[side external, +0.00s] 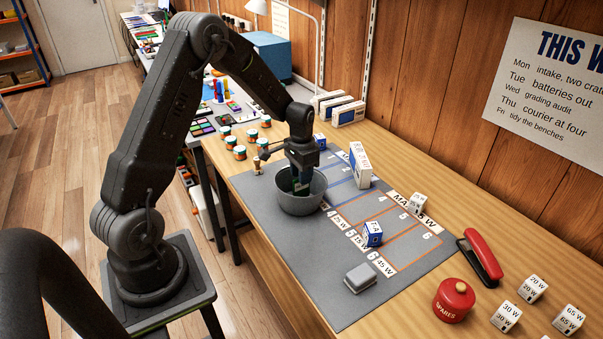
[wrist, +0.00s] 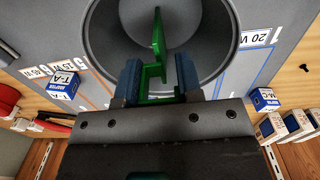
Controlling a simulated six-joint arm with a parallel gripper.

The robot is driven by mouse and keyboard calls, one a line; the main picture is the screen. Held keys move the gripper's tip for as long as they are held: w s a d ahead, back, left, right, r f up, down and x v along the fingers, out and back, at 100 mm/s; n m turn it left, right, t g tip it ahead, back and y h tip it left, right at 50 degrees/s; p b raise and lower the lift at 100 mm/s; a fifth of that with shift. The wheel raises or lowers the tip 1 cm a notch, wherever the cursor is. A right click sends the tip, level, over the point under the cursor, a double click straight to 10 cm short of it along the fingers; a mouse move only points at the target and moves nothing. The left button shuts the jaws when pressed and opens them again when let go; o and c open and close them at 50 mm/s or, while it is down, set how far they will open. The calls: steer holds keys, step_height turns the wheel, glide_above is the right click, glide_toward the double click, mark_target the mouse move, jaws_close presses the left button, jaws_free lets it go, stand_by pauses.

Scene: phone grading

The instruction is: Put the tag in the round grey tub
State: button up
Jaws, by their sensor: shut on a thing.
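The tag is a green piece with an open frame shape (wrist: 156,45); a bit of it also shows in the side external view (side external: 301,187). My gripper (wrist: 159,78) is shut on it, with blue pads on either side. The round grey tub (side external: 303,208) stands on the grey mat; in the wrist view its wide mouth (wrist: 99,35) lies behind the tag. In the side external view my gripper (side external: 300,182) points down at the tub's mouth, its fingertips at about rim level or just inside. Whether the tag touches the tub floor is hidden.
The grey mat (side external: 300,265) has a marked grid with a blue-and-white adapter cube (side external: 372,234) and a white box (side external: 360,165). A grey block (side external: 360,278), a red pot (side external: 453,300) and a red stapler (side external: 481,257) are nearer. Several small jars (side external: 240,152) stand behind the tub.

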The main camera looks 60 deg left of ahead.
steer(key=shift+f, duration=0.3)
steer(key=shift+f, duration=0.25)
steer(key=o, duration=0.9)
step_height(320, 180, up, 13)
steer(key=shift+f, duration=0.2)
steer(key=s+d+r+t, duration=0.1)
steer(key=s+d+r, duration=0.3)
steer(key=d+r, duration=0.3)
steer(key=s+d+r+t, duration=0.2)
steer(key=s+d, duration=0.4)
steer(key=s, duration=0.2)
steer(key=s+d+r+t, duration=0.2)
steer(key=s+d, duration=0.4)
steer(key=s, duration=0.3)
steer(key=shift+s+d+t, duration=0.3)
steer(key=shift+d, duration=0.1)
